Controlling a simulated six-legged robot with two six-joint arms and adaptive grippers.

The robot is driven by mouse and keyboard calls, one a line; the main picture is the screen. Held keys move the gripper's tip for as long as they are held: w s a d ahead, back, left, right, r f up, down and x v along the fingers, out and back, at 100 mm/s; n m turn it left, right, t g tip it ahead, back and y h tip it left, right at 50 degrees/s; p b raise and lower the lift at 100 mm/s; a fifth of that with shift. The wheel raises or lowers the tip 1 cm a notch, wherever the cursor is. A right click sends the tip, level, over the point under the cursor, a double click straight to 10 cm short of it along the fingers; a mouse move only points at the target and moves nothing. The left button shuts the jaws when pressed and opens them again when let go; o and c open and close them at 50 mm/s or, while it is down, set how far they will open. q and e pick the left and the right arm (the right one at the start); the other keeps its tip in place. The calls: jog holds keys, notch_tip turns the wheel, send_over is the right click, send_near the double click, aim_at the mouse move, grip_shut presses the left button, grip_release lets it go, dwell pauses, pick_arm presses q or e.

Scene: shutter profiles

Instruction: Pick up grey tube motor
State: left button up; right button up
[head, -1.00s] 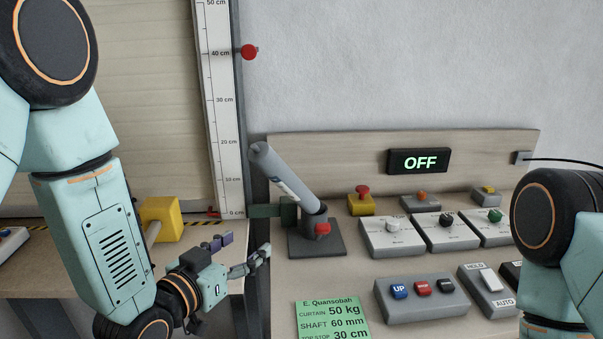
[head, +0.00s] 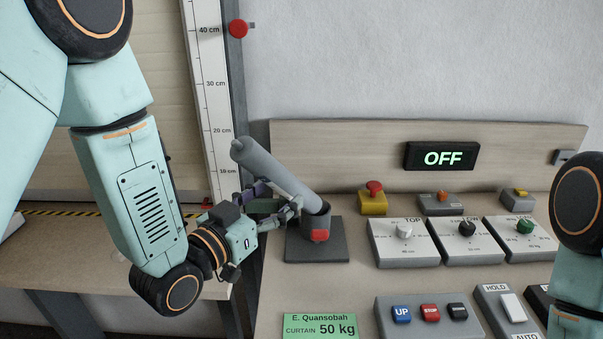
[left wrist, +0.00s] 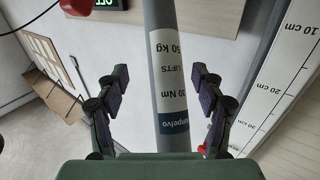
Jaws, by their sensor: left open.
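The grey tube motor (head: 275,176) leans in a dark square stand (head: 316,248), its top tilted to the left. A red part sits on the front of the stand's cup. My left gripper (head: 285,208) is at the tube's lower half in the head view. In the left wrist view the tube (left wrist: 166,60), with a white printed label, runs between the two open fingers of the left gripper (left wrist: 158,78). A gap shows on each side, so the fingers look apart from the tube. My right gripper is out of view.
A measuring scale (head: 215,110) on a post stands left of the tube. Right of the stand are a yellow block with a red button (head: 374,198), dial boxes (head: 404,250) and a push-button box (head: 425,320). A green card (head: 320,326) lies in front.

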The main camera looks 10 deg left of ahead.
aim_at(295, 182)
pick_arm(q)
jog(key=shift+w+d, duration=0.1)
jog(key=shift+w, duration=0.65)
jog(key=x, duration=0.4)
jog(key=shift+w+d, duration=0.15)
jog(key=shift+d, duration=0.15)
jog(key=shift+w+f, duration=0.1)
jog(key=shift+w, duration=0.25)
jog(key=shift+d, duration=0.1)
jog(key=c, duration=0.9)
jog(key=shift+f, duration=0.1)
grip_shut()
